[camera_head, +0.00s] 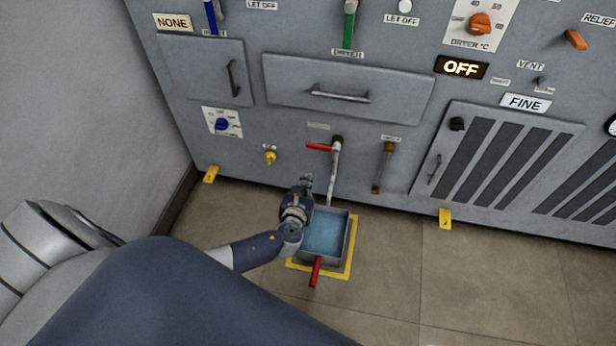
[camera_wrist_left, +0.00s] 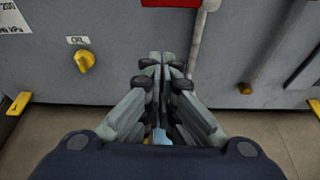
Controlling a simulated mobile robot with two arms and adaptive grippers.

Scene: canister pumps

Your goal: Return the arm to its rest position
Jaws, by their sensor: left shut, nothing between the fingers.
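My left gripper (camera_head: 306,184) is shut and empty. It is in front of the grey panel, above the left back part of a metal tray (camera_head: 350,240) on the floor. In the left wrist view its fingers (camera_wrist_left: 162,62) are together and point at the panel, with nothing between them. A yellow knob (camera_wrist_left: 85,61) is to their left and a pipe with a red handle (camera_wrist_left: 170,3) is above and to the right. My left arm reaches in from the left. My right gripper is not in view.
The tray holds blue liquid (camera_head: 324,234) and has a red handle (camera_head: 315,271) at its front. It stands on a yellow floor marking (camera_head: 345,272). The panel (camera_head: 290,130) has a drawer, doors, levers and knobs. Floor to the right (camera_head: 470,280) is clear. A wall (camera_head: 120,100) is at left.

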